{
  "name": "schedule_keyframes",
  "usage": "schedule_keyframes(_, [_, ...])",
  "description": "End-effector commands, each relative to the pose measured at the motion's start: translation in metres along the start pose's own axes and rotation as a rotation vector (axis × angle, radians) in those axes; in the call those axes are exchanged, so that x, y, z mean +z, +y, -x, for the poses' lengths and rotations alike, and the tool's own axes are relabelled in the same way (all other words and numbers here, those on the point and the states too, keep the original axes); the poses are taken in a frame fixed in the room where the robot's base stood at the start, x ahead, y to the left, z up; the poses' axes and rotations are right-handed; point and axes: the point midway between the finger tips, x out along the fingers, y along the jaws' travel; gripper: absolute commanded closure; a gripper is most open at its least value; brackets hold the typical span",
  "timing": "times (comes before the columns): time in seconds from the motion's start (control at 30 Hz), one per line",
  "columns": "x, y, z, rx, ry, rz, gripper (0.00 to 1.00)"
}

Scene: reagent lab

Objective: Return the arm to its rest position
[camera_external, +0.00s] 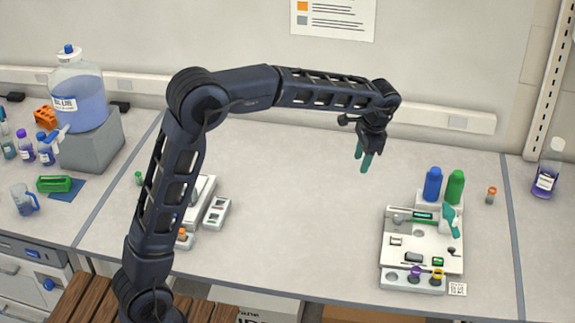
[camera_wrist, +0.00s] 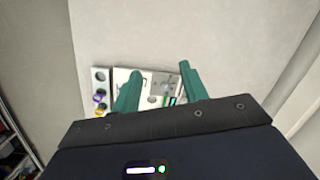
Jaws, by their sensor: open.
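My arm reaches up and to the right over the lab bench, bent at the elbow. My gripper (camera_external: 364,160) hangs in the air above the middle-right of the bench, fingers pointing down. Its two green fingers are apart with nothing between them. In the wrist view, my gripper (camera_wrist: 160,88) also shows its two green fingers spread, with the white station partly hidden behind them.
The white station (camera_external: 428,241) stands on the right of the bench, with blue (camera_external: 432,184) and green (camera_external: 455,187) bottles behind it. A large blue-liquid jug (camera_external: 78,95) stands on a grey block at left. The bench centre (camera_external: 300,200) is clear.

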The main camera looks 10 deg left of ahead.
Motion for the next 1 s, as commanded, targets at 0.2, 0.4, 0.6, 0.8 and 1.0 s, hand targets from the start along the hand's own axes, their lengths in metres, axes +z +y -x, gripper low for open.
schedule_keyframes(0.2, [0.087,-0.043,0.02,-0.001,0.056,0.157,0.56])
schedule_keyframes(0.4, [0.165,-0.065,0.028,-0.004,0.106,0.297,0.56])
schedule_keyframes(0.6, [0.242,-0.076,0.03,-0.008,0.155,0.44,0.56])
schedule_keyframes(0.8, [0.315,-0.075,0.025,-0.014,0.206,0.583,0.56])
schedule_keyframes(1.0, [0.383,-0.063,0.013,-0.022,0.256,0.727,0.56])
